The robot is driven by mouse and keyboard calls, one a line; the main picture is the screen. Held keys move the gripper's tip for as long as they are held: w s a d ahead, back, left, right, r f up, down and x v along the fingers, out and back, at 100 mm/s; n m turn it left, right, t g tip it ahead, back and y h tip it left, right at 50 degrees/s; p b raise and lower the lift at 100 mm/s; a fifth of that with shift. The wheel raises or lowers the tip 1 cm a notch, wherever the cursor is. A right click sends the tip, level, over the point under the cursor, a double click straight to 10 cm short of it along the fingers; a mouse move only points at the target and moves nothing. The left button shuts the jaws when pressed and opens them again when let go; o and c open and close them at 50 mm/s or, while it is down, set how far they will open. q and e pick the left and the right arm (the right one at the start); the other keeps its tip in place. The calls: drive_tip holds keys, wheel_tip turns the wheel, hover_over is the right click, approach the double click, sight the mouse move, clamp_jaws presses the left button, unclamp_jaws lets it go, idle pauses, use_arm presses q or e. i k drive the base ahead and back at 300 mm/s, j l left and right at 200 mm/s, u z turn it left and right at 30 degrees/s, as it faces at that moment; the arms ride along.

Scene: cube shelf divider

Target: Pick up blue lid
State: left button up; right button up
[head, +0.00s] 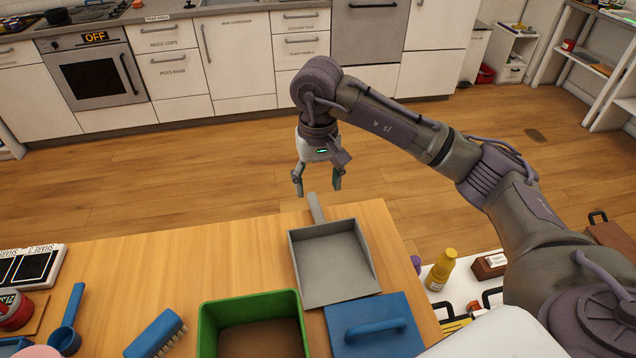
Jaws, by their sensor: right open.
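The blue lid (388,338) is a flat square with a raised bar handle. It lies on the wooden table near the bottom of the head view, right of the green bin and below the grey dustpan. My right gripper (318,191) is open and empty, fingers pointing down. It shows beyond the lid, over the far edge of the table by the dustpan's handle, and is well apart from the lid. My left gripper does not show.
The grey dustpan (333,263) and an open green bin (204,331) flank the lid. A blue brush (153,334) and a blue scoop (66,332) lie further left. A yellow bottle (440,271) stands on a lower white surface at right. The table's middle left is clear.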

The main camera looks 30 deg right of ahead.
sight(380, 326)
drive_tip(key=k+j, duration=0.2)
drive_tip(key=k, duration=0.3)
drive_tip(key=k+j, duration=0.2)
drive_tip(key=k, duration=0.25)
drive_tip(key=k+j, duration=0.15)
drive_tip(key=k, duration=0.35)
